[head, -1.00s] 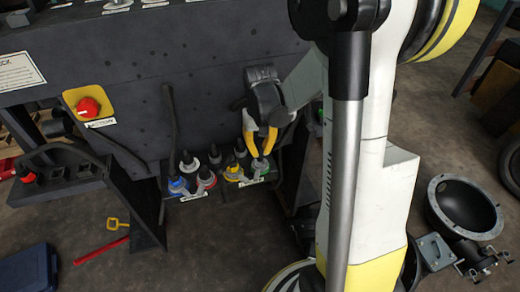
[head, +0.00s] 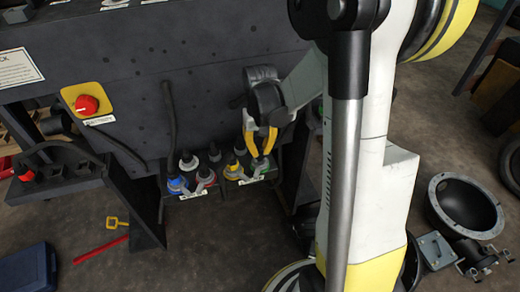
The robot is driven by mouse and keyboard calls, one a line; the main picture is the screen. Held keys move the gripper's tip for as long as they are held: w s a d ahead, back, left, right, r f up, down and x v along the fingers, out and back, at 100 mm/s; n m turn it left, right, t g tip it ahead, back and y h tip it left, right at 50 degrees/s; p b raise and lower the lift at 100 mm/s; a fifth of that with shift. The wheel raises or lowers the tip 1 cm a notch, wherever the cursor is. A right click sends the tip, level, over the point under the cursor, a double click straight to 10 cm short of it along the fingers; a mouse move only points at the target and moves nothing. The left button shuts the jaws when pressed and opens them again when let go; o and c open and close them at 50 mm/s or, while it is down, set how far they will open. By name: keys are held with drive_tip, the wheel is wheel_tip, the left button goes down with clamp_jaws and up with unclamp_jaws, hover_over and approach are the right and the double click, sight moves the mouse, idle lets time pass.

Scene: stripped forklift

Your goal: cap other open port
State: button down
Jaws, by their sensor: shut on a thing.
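My gripper (head: 262,155), with yellow fingers, points down over the right-hand group of ports. It is shut on a small cap-like piece at the green port (head: 264,167); the piece is mostly hidden between the fingers, and I cannot tell if it is seated. A yellow port (head: 233,172) and a dark port (head: 240,148) are just left of the fingers. The left-hand group has a blue port (head: 177,185), a red port (head: 206,175), a white port (head: 188,161) and a black one (head: 214,153). Their tops are too small to tell capped from open.
The dark forklift panel (head: 120,60) rises behind the ports, with a red knob (head: 87,105) on a yellow plate. Dark hoses (head: 170,115) hang close by. A blue box (head: 28,270) and a red bar (head: 100,249) lie on the floor. A round metal housing (head: 465,205) is at right.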

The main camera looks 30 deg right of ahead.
drive_tip(key=shift+f, duration=0.4)
drive_tip(key=shift+f+b, duration=0.8)
drive_tip(key=shift+b, duration=0.1)
idle(0.4)
drive_tip(key=c, duration=1.5)
unclamp_jaws()
drive_tip(key=shift+r, duration=0.15)
wheel_tip(320, 180, up, 12)
drive_tip(key=shift+f, duration=0.1)
drive_tip(key=s+a+r+n+t, duration=0.1)
drive_tip(key=s+a+t, duration=0.1)
drive_tip(key=s+a, duration=0.1)
drive_tip(key=s+a+r+n+t, duration=0.1)
drive_tip(key=s+a+t, duration=0.1)
drive_tip(key=s+a, duration=0.2)
drive_tip(key=s+a+r+n+t, duration=0.1)
drive_tip(key=s+a+t, duration=0.2)
drive_tip(key=a, duration=0.3)
drive_tip(key=shift+s+a+r, duration=0.25)
drive_tip(key=shift+s+r, duration=0.05)
drive_tip(key=shift+s, duration=0.05)
